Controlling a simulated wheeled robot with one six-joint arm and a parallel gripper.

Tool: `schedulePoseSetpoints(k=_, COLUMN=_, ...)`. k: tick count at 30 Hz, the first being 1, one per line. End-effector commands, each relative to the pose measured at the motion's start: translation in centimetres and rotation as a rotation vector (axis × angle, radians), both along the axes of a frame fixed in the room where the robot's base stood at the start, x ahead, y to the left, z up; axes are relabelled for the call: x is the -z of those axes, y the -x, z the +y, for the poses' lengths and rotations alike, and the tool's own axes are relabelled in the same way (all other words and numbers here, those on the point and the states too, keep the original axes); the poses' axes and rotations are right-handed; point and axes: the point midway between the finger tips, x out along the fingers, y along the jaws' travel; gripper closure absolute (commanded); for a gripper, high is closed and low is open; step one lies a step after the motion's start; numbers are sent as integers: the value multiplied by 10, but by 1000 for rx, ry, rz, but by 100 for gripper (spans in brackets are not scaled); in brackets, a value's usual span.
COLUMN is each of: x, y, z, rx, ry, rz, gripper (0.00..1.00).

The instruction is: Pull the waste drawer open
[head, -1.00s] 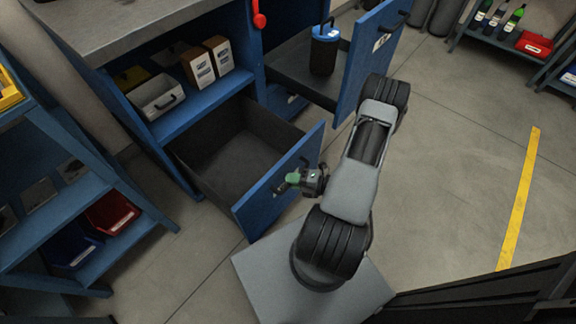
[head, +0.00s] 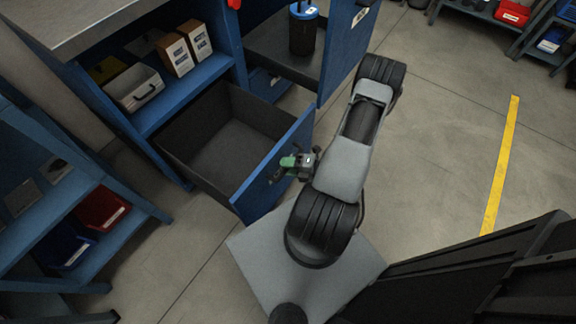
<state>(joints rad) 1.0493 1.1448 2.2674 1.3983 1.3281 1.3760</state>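A drawer with a blue front (head: 256,188) and a dark, empty inside stands well out of the lower part of the blue bench. I read no label on it, so I cannot confirm it is the waste drawer. My gripper (head: 287,163), with green on its fingers, is at the outer face of this front. It is at the dark handle, which it partly hides. Whether the fingers are closed around the handle is too small to tell.
A second, labelled blue-fronted drawer (head: 343,42) is out at the upper right, with a blue-topped black canister (head: 303,30) in it. A blue rack (head: 95,240) stands at the left. The floor right of my arm is clear up to a yellow line (head: 502,165).

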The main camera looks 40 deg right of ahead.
Motion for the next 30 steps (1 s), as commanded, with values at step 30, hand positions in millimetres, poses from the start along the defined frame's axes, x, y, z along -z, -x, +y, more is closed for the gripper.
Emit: schedulePoseSetpoints(k=30, x=-21, y=76, z=-72, rx=4, ry=2, rz=0, gripper=59)
